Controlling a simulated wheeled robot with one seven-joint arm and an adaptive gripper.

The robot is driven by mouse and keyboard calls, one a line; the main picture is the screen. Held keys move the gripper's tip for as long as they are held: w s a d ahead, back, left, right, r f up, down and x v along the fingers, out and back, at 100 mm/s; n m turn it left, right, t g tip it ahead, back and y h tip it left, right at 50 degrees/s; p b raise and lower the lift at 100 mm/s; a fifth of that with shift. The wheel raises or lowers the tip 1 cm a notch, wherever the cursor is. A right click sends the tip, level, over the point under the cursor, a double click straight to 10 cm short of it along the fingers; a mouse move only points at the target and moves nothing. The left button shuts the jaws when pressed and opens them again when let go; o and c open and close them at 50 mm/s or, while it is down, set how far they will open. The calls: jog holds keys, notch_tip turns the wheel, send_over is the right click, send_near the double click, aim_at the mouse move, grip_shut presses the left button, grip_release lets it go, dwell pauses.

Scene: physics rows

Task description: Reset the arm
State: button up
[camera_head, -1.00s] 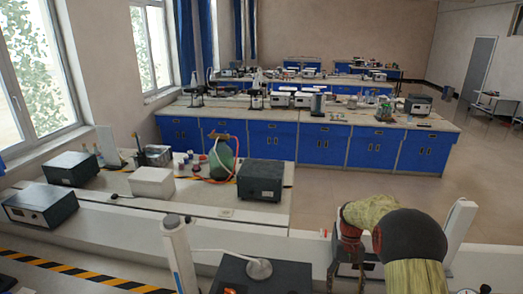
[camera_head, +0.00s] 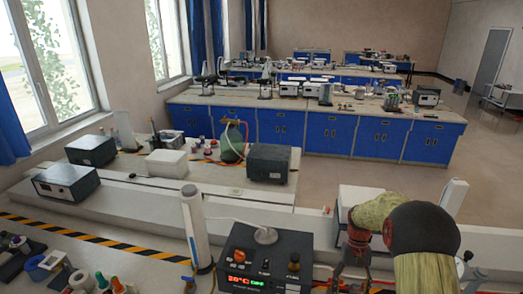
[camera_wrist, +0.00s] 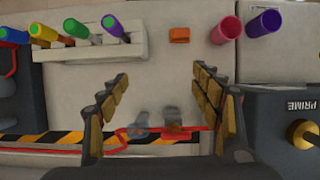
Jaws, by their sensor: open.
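My arm shows at the lower right of the head view, bent downward with a yellowish link and a dark round joint. Its lower end is cut off by the picture's bottom edge. In the wrist view my gripper (camera_wrist: 161,74) is open, with its two padded fingers wide apart. Nothing is between the fingertips except the pale bench surface seen beyond them. A small orange block (camera_wrist: 179,35) lies ahead of the fingertips, apart from them.
A white rack (camera_wrist: 92,42) holds several coloured-cap tubes. Pink (camera_wrist: 226,30) and purple (camera_wrist: 263,23) cylinders stand right of it. A dark instrument (camera_wrist: 281,120) flanks the right finger. The black box with a red display (camera_head: 262,262) stands left of my arm. Open floor (camera_head: 400,178) lies beyond.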

jog(key=s+a+r+t+b, duration=0.3)
jog(key=s+r+b, duration=0.1)
jog(key=s, duration=0.4)
jog(key=s+a+r+n+t+b, duration=0.1)
jog(key=s+a+r+t+b, duration=0.2)
jog(key=s, duration=0.6)
jog(key=s+a+r+n+t+b, duration=0.1)
jog(key=s+a+r+t+b, duration=0.3)
jog(key=s+r, duration=0.4)
jog(key=shift+s+a+r+h+b, duration=0.4)
jog(key=shift+s+b, duration=0.35)
jog(key=shift+b, duration=0.4)
